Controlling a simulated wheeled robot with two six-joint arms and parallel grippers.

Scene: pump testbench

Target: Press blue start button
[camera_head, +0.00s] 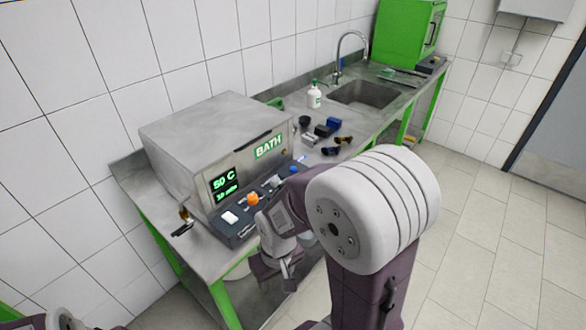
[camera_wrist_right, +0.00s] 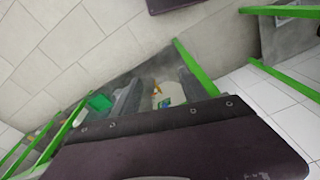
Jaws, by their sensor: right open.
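The bath unit (camera_head: 215,140) is a grey box with a green "BATH" label and a green-lit display reading "50 C". Its dark sloped control panel (camera_head: 232,232) carries a white switch (camera_head: 230,217), an orange knob (camera_head: 253,199) and a pale knob. The blue button (camera_head: 294,170) is at the panel's far right end, close behind my right arm in the head view. My right gripper (camera_head: 277,272) is open and points down in front of the panel, lower than the blue button and apart from it. No left gripper shows; only bits of my left arm appear at the bottom left.
The steel bench on green legs holds a white bottle (camera_head: 314,95), several small dark items and a sink (camera_head: 366,93). A green cabinet (camera_head: 407,32) stands at the far end. The tiled floor (camera_head: 470,230) to the right is clear.

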